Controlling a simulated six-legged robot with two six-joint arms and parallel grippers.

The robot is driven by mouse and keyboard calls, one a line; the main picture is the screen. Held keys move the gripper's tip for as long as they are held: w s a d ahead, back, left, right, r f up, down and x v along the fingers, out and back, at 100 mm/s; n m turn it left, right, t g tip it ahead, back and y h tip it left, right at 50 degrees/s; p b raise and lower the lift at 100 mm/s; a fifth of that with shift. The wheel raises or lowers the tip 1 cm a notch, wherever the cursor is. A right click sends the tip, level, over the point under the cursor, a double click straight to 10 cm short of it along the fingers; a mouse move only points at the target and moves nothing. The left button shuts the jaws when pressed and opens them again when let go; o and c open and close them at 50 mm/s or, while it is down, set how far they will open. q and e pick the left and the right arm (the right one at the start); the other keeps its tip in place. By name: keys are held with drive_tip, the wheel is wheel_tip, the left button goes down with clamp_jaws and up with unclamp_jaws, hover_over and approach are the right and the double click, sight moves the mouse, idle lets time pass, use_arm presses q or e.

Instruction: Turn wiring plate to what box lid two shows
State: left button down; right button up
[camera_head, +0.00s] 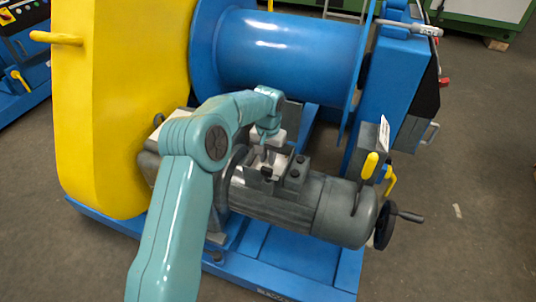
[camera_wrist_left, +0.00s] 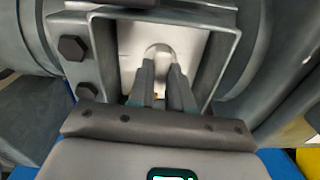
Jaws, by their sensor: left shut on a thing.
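The open grey terminal box (camera_head: 287,172) sits on top of the grey motor (camera_head: 300,205). My left arm reaches over the motor from the left, and my left gripper (camera_head: 268,152) points down into this box. In the left wrist view the gripper's two fingers (camera_wrist_left: 165,78) are close together inside the box (camera_wrist_left: 222,50), shut on a small pale round-topped piece (camera_wrist_left: 158,50) in front of a light metal plate (camera_wrist_left: 190,45). This looks like the wiring plate, but the fingers hide much of it. I cannot make out a numbered box lid. My right gripper is not in view.
Box walls stand close around the fingers, with dark bolts (camera_wrist_left: 72,47) on the left. A yellow guard (camera_head: 115,100), a blue drum (camera_head: 285,48) and a handwheel (camera_head: 385,225) surround the motor. A yellow-handled lever (camera_head: 370,165) stands at its right. Floor is free at right.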

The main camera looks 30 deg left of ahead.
use_arm(q)
drive_tip(key=shift+r+m+p, duration=0.25)
drive_tip(key=shift+m+p, duration=1.45)
drive_tip(key=shift+m, duration=0.3)
drive_tip(key=m+p, duration=0.1)
drive_tip(key=m, duration=0.1)
drive_tip(key=shift+f+m, duration=0.1)
drive_tip(key=shift+m, duration=0.2)
drive_tip(key=m+p, duration=0.1)
drive_tip(key=m, duration=0.1)
drive_tip(key=shift+m, duration=0.4)
drive_tip(key=m+p, duration=0.1)
drive_tip(key=m, duration=0.2)
drive_tip(key=shift+m, duration=0.3)
drive_tip(key=shift+f+m+p, duration=0.1)
drive_tip(key=shift+m+p, duration=0.5)
drive_tip(key=shift+m, duration=1.6)
drive_tip(key=c, duration=1)
unclamp_jaws()
drive_tip(key=shift+c, duration=0.2)
